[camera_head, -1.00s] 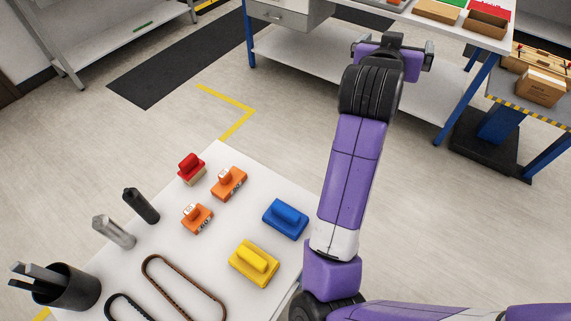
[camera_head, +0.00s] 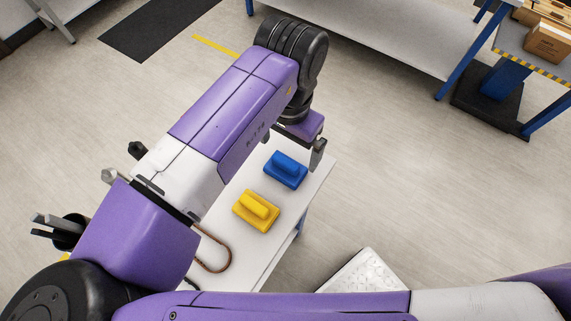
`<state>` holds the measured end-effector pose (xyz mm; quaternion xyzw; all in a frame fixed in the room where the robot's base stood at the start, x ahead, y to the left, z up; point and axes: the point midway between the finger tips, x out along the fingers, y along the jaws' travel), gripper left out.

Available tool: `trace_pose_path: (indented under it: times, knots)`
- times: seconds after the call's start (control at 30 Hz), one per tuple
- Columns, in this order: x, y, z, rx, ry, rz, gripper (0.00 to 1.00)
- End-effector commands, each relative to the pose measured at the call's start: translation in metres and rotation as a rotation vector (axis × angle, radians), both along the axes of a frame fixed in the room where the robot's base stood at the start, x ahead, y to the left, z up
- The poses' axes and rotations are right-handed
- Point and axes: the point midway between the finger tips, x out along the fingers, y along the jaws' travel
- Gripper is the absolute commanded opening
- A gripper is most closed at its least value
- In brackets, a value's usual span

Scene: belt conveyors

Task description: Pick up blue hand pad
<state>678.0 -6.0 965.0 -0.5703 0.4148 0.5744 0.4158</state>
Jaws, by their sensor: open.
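The blue hand pad (camera_head: 286,170) lies on the white table near its far right corner, its raised grip facing up. My gripper (camera_head: 291,153) is open above and around the far side of the blue pad. One finger shows to the right of the pad and the other shows in part at the upper left. Nothing is held between the fingers. I cannot tell the exact height of the fingers over the pad. My arm covers the left part of the table.
A yellow hand pad (camera_head: 256,210) lies just in front of the blue one. A dark cup (camera_head: 66,238) with tools stands at the left. A brown belt loop (camera_head: 217,262) is partly hidden. The white table (camera_head: 268,248) has bare room along its right edge.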

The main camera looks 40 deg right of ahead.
Motion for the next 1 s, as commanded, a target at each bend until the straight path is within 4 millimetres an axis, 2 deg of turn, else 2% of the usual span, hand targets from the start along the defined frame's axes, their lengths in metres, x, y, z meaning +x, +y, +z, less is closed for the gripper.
trace_pose_path:
  times: [0.27, 0.5, 0.8, 0.83, 1.0]
  knots:
    - [0.001, 0.004, -0.028, -0.002, -0.001, 0.001, 1.00]
    - [0.001, 0.007, -0.060, -0.005, -0.002, 0.000, 1.00]
    - [0.002, 0.007, -0.067, -0.004, -0.003, -0.001, 1.00]
    - [0.002, 0.007, -0.066, -0.004, -0.003, -0.001, 0.98]
    - [0.002, 0.007, -0.066, -0.004, -0.003, -0.001, 0.65]
